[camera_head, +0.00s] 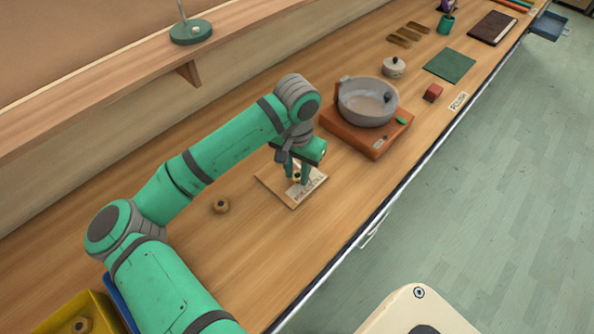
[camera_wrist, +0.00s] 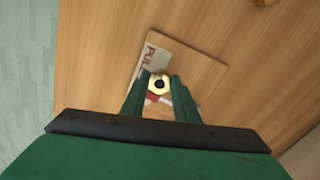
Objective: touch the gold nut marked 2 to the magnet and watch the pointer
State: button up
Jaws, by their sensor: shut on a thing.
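My gripper (camera_head: 299,178) is over a wooden board with a pale paper label, and it is shut on a gold nut (camera_wrist: 165,83). The nut sits between the fingertips in the wrist view, its dark hole facing the camera; no number can be read on it. The board (camera_wrist: 200,68) lies flat on the bench, its label (camera_wrist: 160,58) partly covered. A small red part (camera_wrist: 153,97) shows just below the nut in the wrist view; I cannot tell whether it is the magnet or the pointer, or whether the nut touches it. The fingers hide the rest.
Another nut (camera_head: 221,206) lies on the bench to the left. A yellow bin (camera_head: 100,309) with a nut inside is at the lower left. A grey pan (camera_head: 367,113) on an orange-brown base (camera_head: 349,135) stands right of the board. Bare bench lies between board and front edge.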

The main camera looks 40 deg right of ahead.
jog(key=shift+d, duration=0.35)
dwell(0.5)
jog(key=shift+d, duration=0.2)
jog(key=shift+a, duration=0.2)
dwell(0.7)
jog(key=shift+s+a, duration=0.1)
jog(key=shift+a, duration=1.55)
dwell(0.8)
jog(key=shift+s+a, duration=0.2)
jog(key=shift+a, duration=2.25)
jog(key=shift+r, duration=0.15)
notch_tip(320, 180, up, 8)
